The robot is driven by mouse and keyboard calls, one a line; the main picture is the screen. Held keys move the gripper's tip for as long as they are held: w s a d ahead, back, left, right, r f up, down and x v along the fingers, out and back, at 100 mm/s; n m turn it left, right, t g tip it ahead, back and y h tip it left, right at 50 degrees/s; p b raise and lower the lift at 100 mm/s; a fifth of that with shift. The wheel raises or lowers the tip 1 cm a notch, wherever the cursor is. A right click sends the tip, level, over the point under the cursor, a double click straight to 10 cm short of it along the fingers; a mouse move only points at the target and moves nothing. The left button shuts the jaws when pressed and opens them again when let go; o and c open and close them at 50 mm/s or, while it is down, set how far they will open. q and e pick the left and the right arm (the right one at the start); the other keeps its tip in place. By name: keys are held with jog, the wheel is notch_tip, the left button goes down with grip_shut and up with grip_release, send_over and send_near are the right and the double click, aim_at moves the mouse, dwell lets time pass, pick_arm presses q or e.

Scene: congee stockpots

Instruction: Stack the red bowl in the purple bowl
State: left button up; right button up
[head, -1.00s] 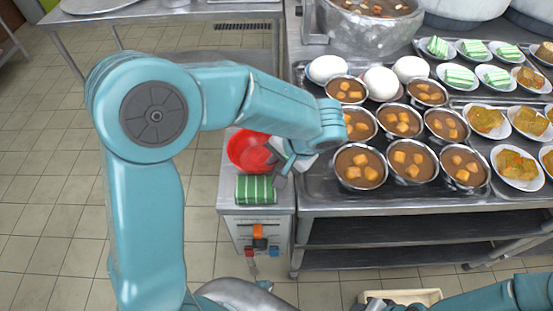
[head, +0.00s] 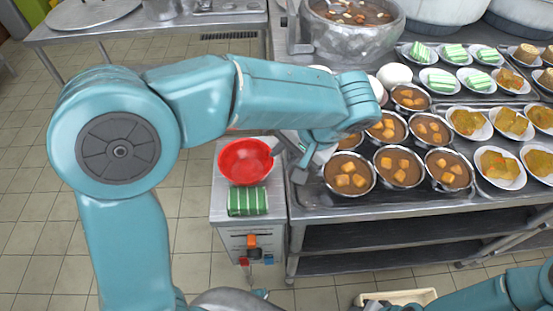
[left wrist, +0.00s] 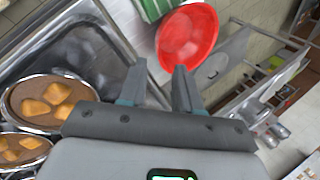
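The red bowl (head: 245,162) sits upright and looks empty on the small grey stand left of the counter. It also shows in the left wrist view (left wrist: 187,38), beyond the fingers. I see no purple bowl in either view; whether one is under the red bowl I cannot tell. My left gripper (head: 303,166) is just right of the red bowl, apart from it. In the left wrist view its two fingers (left wrist: 157,88) are spread with nothing between them. My right arm enters at the bottom right; its gripper is not clearly seen at the frame's edge.
A green striped packet (head: 248,201) lies in front of the red bowl on the stand (head: 222,212). Several metal bowls of brown stew (head: 348,173) crowd the counter right of my left gripper. Stockpots (head: 352,35) stand behind. A pale tray (head: 398,297) is at the bottom.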

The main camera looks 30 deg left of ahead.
pick_arm(q)
jog(key=shift+d+r, duration=0.25)
jog(key=shift+r, duration=0.15)
jog(key=w+d+r+n+g+h+p, duration=0.1)
jog(key=w+d+r+n+g+p, duration=0.15)
jog(key=w+r+n+p, duration=0.5)
jog(key=shift+g, duration=0.35)
jog(key=x, duration=0.5)
jog(key=p+x, duration=0.1)
jog(key=x, duration=0.5)
jog(key=p+x, duration=0.1)
jog(key=x, duration=0.5)
jog(key=shift+s+a, duration=0.1)
jog(key=shift+a, duration=0.3)
jog(key=shift+f, duration=0.25)
grip_shut()
